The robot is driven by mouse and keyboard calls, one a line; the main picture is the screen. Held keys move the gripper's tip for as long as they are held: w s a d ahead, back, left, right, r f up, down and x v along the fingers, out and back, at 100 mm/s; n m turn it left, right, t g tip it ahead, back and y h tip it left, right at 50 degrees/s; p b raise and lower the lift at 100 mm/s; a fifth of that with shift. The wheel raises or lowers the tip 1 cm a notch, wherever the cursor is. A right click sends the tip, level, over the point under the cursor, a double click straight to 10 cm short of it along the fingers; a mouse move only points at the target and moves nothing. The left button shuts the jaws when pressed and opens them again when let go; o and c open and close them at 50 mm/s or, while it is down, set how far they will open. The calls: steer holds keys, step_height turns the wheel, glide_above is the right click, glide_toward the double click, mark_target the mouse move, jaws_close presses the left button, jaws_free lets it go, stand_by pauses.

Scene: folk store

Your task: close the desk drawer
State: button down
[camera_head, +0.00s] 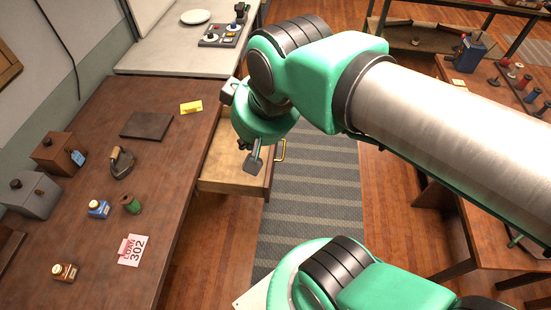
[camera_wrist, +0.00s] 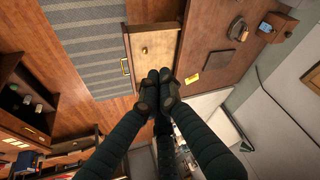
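The desk drawer (camera_head: 225,181) stands pulled out from the right side of the brown wooden desk (camera_head: 165,160). Its brass handle (camera_head: 281,150) is on the front panel, facing right. My gripper (camera_head: 254,162) is over the drawer, near the inner side of its front, and hides part of the inside. I cannot tell whether it touches the drawer. In the wrist view the fingers of my gripper (camera_wrist: 159,74) are together with nothing between them. The open drawer (camera_wrist: 152,38) shows there beyond the fingertips, with a small object (camera_wrist: 145,50) inside and its handle (camera_wrist: 125,67) at left.
The desk bears an iron (camera_head: 121,164), a dark flat board (camera_head: 147,126), a yellow card (camera_head: 191,107), small jars and a 302 tag (camera_head: 132,250). A grey counter (camera_head: 175,60) stands behind. The striped rug (camera_head: 316,190) right of the drawer is clear.

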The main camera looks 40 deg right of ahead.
steer(key=w+d+f+m+g+y, duration=0.2)
steer(key=w+d+f+m+y, duration=0.15)
steer(key=d+f, duration=0.35)
steer(key=w+d+f+m+g+y+b, duration=0.1)
steer(key=w+d+f+m+y, duration=0.3)
steer(key=f, duration=0.5)
steer(key=w+d+f+m+g+y, duration=0.2)
steer(key=w+d+f+m, duration=0.4)
steer(key=f, duration=0.3)
steer(key=s+d+f+m+t+y, duration=0.1)
steer(key=d+f+m+t, duration=0.3)
steer(key=f, duration=0.5)
steer(key=s+d+f+m+t+y+b, duration=0.1)
steer(key=s+d+f+m+t, duration=0.2)
steer(key=d+f, duration=0.4)
steer(key=s+d+f+m+t+y, duration=0.1)
steer(key=d+f+m+t, duration=0.4)
steer(key=f, duration=0.5)
steer(key=shift+s+d+f+m+t, duration=0.35)
steer(key=shift+s+d+m+t, duration=0.05)
steer(key=shift+d+m, duration=0.15)
steer(key=b+x, duration=0.3)
steer(key=x, duration=1.1)
steer(key=shift+a, duration=0.15)
